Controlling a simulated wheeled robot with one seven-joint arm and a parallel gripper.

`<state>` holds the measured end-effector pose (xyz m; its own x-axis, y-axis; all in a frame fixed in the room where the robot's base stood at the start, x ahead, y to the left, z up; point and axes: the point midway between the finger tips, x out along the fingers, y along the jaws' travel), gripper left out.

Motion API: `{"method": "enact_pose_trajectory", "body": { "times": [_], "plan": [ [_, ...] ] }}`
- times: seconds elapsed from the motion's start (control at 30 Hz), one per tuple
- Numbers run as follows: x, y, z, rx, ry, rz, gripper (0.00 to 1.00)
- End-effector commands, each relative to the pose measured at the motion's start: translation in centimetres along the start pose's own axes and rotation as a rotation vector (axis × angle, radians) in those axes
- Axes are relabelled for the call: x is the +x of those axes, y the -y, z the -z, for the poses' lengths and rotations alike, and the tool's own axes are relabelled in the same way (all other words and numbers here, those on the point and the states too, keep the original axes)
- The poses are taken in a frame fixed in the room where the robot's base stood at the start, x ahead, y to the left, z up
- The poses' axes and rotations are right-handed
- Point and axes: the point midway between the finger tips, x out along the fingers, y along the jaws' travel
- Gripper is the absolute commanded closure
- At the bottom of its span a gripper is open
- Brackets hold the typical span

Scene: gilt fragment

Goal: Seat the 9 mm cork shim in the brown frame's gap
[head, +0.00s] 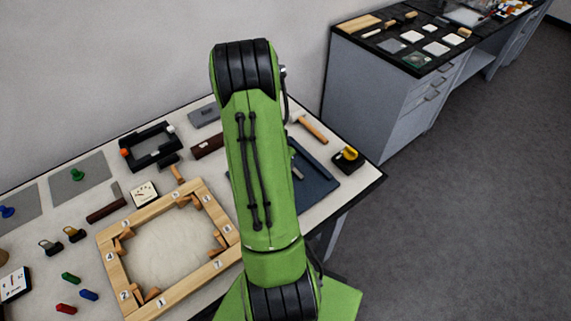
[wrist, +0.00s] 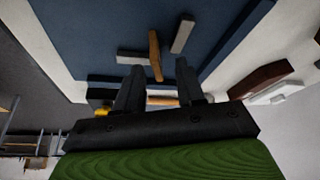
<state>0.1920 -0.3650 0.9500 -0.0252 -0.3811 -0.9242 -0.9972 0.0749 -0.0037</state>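An orange-brown strip (wrist: 155,55), possibly the cork shim, lies on the dark blue tray (wrist: 90,30), crossing or touching a grey strip (wrist: 131,57). Its thickness cannot be read. A second grey strip (wrist: 182,36) lies beside it. My gripper (wrist: 158,72) is open over the tray, its dark fingers apart with no object visibly held. In the head view my arm hides the gripper and much of the tray (head: 322,180). A light brown wooden frame (head: 173,299) with numbered labels and small wooden blocks inside lies left of my arm. I cannot make out its gap.
A hammer (head: 308,126) and a yellow-topped item (head: 348,158) lie near the tray. A black frame (head: 130,162) and a dark brown block (head: 208,147) lie behind the wooden frame. Coloured pieces (head: 70,278) lie front left. Floor drops away right of the table.

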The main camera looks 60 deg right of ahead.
Motion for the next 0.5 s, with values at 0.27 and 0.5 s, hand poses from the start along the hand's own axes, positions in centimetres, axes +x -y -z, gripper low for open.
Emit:
{"method": "enact_pose_trajectory", "body": {
  "times": [0.27,0.5],
  "plan": [
    [-7.5,0.0,0.1,0.001,-0.003,0.000,0.62],
    [-9.4,-0.2,0.0,0.002,0.001,-0.006,0.62]
  ]
}}
